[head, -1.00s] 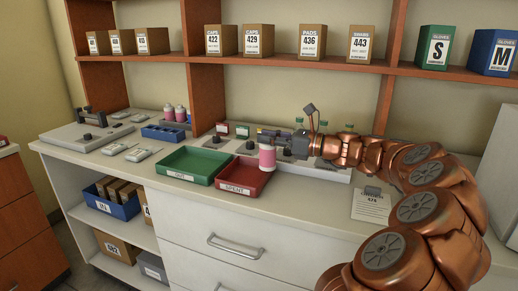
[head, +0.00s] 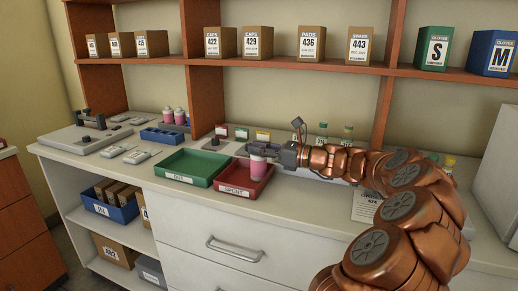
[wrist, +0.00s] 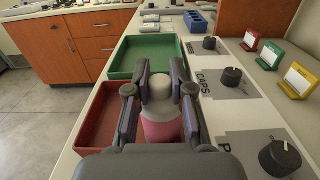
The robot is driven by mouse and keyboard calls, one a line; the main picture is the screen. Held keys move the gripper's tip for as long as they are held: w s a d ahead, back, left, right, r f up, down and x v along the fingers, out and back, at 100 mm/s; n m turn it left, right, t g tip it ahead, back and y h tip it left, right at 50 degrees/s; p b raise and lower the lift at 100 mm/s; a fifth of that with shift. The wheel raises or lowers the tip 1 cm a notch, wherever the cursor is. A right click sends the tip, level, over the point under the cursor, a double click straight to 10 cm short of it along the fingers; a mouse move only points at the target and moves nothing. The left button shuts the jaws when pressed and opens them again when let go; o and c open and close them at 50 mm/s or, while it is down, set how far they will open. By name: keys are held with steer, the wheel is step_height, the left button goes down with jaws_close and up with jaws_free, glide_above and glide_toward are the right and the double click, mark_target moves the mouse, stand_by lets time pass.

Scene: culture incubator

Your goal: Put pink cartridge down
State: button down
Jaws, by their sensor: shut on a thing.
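My gripper (head: 262,150) is shut on the pink cartridge (head: 258,171), a pink cylinder with a pale top, held upright. In the wrist view the fingers (wrist: 160,85) close on both sides of the pink cartridge (wrist: 160,130), and its lower end is hidden. In the head view the cartridge overlaps the back right part of the red tray (head: 236,190), labelled SPENT. I cannot tell whether its base touches the tray floor. The red tray also shows in the wrist view (wrist: 92,120), left of the gripper.
A green tray (head: 195,168) sits left of the red one. Control panels with knobs (wrist: 232,77) and small red, green and yellow card stands (wrist: 298,80) lie along the back. Two pink cartridges (head: 174,115) stand at the back left. A paper sheet (head: 364,207) lies at right.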

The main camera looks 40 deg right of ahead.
steer(key=c, duration=1)
jaws_free()
steer(key=shift+f, duration=0.1)
steer(key=p+v, duration=0.1)
steer(key=v, duration=1.1)
steer(key=shift+a, duration=0.1)
